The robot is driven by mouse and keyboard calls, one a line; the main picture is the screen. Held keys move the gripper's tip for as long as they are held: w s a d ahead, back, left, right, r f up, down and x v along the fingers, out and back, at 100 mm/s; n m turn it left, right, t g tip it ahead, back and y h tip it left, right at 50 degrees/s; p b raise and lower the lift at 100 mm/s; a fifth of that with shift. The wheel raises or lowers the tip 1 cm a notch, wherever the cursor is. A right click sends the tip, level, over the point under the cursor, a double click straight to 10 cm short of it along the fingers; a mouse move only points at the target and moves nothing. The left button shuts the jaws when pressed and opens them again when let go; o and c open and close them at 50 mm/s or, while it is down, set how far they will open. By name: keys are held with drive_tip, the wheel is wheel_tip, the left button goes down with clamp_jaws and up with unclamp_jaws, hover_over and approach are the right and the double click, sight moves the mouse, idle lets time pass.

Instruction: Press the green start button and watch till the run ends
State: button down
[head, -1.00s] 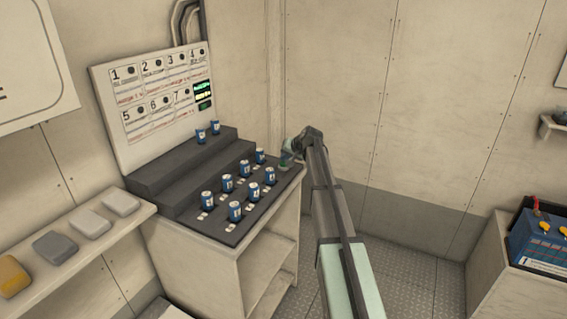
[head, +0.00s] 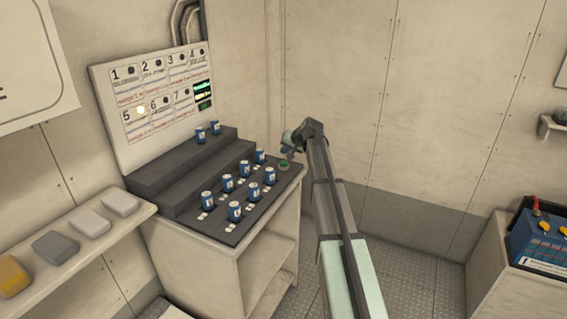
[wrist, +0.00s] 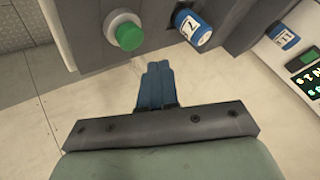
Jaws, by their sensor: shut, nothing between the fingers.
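The green start button (head: 284,164) sits at the right end of the dark stepped console (head: 232,236). In the wrist view the green button (wrist: 130,36) stands on a pale round collar. My gripper (head: 287,150) is just above the button in the head view. In the wrist view my gripper's blue fingers (wrist: 155,68) are together and empty, apart from the button. The white panel (head: 150,92) behind the console has fields numbered 1 to 7. The lamp of field 5 (head: 140,111) glows; the other lamps are dark. A small display (head: 203,96) is lit, its text too small to read.
Several blue-and-white cylinders (head: 236,211) stand on the console, and two (head: 215,127) on its upper step. A shelf with blocks (head: 56,247) is at the left. A blue battery (head: 543,240) sits at the right. The floor between is clear.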

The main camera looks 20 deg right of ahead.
sight(285, 162)
drive_tip(key=shift+r, duration=1.55)
drive_tip(key=shift+f, duration=0.1)
